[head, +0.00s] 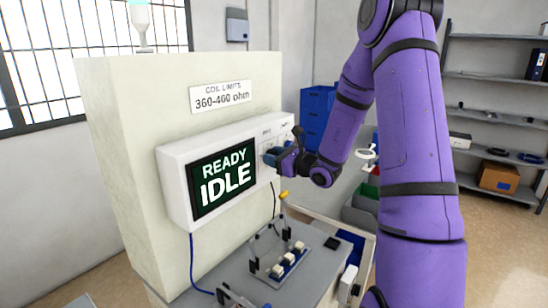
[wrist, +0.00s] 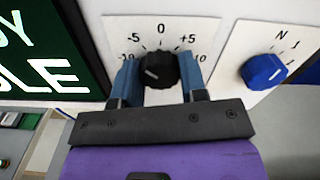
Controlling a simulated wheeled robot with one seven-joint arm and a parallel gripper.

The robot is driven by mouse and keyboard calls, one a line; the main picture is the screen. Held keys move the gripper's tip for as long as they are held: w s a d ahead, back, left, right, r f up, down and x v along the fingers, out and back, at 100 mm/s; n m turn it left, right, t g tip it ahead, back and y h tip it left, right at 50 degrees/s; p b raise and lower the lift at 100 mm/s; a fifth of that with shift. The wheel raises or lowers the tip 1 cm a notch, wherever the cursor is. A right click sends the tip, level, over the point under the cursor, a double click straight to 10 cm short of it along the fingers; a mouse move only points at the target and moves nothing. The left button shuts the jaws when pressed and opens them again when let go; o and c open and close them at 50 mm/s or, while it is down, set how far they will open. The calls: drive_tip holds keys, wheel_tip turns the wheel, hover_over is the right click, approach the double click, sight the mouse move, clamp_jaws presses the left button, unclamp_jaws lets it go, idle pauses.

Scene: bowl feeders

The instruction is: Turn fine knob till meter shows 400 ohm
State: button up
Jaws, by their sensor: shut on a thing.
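The fine knob (wrist: 159,70) is black and sits on a white plate (wrist: 115,28) marked from -10 to 10, with 0 at the top. A pale mark on the knob is on its left side; its exact reading is unclear. My gripper (wrist: 158,75) has its blue fingers closed on the knob's left and right sides. In the head view my gripper (head: 284,155) is at the right end of the white meter box (head: 172,172) and hides the knob. The meter screen (head: 222,181) reads "READY IDLE", with no ohm value.
A blue knob (wrist: 263,71) is on another plate to the right, close to my right finger. A sign (head: 221,96) reads "COIL LIMITS 360-400 ohm". A bench fixture (head: 282,262) with several small pale parts stands below. Blue bins (head: 318,112) are behind.

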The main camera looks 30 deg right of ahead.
drive_tip(key=shift+n, duration=0.5)
drive_tip(key=o, duration=0.9)
drive_tip(key=v, duration=1)
drive_tip(key=shift+s+d, duration=0.15)
drive_tip(key=shift+s, duration=0.25)
